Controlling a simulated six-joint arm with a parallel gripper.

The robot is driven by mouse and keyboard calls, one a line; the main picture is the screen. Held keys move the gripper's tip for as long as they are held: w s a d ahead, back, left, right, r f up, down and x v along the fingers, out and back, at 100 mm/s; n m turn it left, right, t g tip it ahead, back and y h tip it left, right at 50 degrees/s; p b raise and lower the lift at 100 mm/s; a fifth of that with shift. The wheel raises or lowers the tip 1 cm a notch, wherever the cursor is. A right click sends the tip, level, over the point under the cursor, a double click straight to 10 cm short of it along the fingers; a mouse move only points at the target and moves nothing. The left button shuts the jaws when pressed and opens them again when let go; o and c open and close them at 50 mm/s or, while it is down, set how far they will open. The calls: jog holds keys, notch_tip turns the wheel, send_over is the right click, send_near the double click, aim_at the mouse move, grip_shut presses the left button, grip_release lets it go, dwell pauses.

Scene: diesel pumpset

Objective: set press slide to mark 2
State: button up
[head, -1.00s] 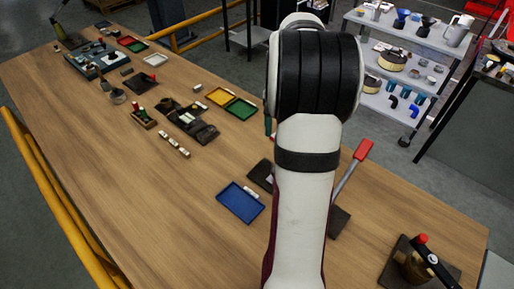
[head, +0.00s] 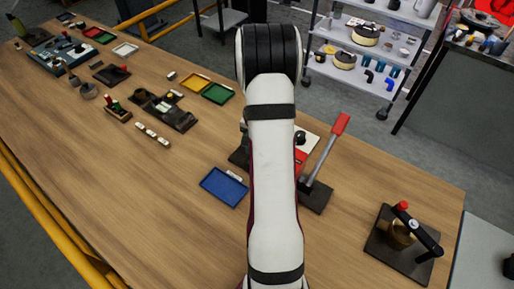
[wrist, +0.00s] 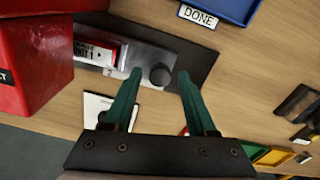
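In the wrist view my gripper (wrist: 159,75) has its two green fingers apart, with nothing clearly held between them. A round dark knob (wrist: 160,76) shows between the fingertips, over a dark base plate (wrist: 205,62). I cannot tell whether the fingers touch it or how high they are above it. A large red block (wrist: 35,65) stands at the left. In the head view my arm hides the gripper and most of this fixture.
A blue tray (head: 224,187) lies beside my arm, with a "DONE" tag (wrist: 198,16). A red-handled lever (head: 325,150) rises at the right. A clamp-like device on a dark plate (head: 395,258) stands near the right table edge. The left front table is clear.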

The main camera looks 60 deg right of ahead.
grip_shut()
dwell(1.2)
